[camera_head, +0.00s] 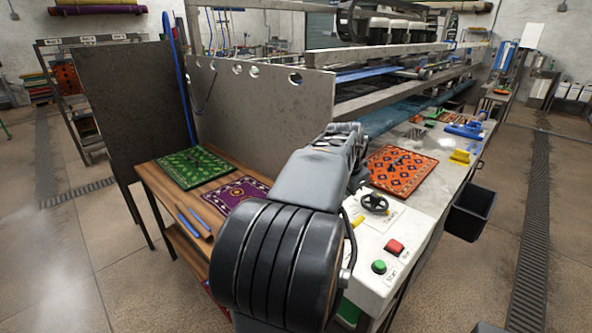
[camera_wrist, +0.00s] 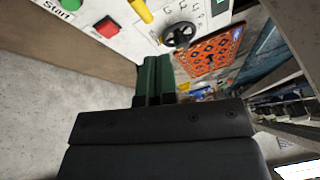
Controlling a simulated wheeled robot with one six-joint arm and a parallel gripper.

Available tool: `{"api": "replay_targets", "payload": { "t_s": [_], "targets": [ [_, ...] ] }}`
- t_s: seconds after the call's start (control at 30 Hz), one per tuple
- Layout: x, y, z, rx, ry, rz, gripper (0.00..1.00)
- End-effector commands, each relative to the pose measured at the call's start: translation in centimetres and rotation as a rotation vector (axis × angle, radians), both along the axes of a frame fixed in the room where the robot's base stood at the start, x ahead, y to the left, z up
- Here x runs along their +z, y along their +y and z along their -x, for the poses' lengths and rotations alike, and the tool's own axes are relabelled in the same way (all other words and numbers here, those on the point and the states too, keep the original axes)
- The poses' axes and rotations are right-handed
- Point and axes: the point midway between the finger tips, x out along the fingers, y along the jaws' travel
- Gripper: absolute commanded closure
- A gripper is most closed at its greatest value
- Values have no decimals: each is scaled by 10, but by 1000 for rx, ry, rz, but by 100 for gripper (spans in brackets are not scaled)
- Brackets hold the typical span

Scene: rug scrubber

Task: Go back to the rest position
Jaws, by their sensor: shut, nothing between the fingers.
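My gripper (camera_wrist: 157,78) shows in the wrist view as two dark green fingers side by side, shut and empty. It hangs in the air next to the white control panel of the machine, clear of the orange rug (camera_wrist: 209,52). In the head view my arm is folded up in front of the machine and hides part of it; I cannot make out the fingertips there. The orange rug (camera_head: 401,171) lies flat on the machine's light bed, right of my arm.
A wooden table (camera_head: 154,181) at left bears a green rug (camera_head: 192,167) and a purple rug (camera_head: 238,192). The panel has a black handwheel (camera_head: 374,203), a red button (camera_head: 394,247) and a green button (camera_head: 379,267). A black bin (camera_head: 470,212) hangs at right. Floor is open at left.

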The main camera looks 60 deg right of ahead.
Motion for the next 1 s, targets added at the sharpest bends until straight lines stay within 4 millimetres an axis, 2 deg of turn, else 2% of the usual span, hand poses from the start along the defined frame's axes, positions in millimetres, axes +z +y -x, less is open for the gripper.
{"api": "replay_targets", "payload": {
  "t_s": [0.3, 0.37, 0.47, 0.53, 0.67, 0.77, 0.87, 1.0],
  "targets": [
    [0, 0, 0, 3, 1, 0, 100],
    [0, 0, 0, 48, 21, 1, 100],
    [-16, 6, -1, 161, 64, -35, 100],
    [-33, 24, -7, 280, 96, -76, 100],
    [-51, 67, -53, 549, 138, -104, 100],
    [-62, 107, -88, 758, 167, -113, 100],
    [-74, 158, -124, 995, 193, -115, 100],
    [-89, 244, -160, 1351, 229, -97, 100]
  ]
}}
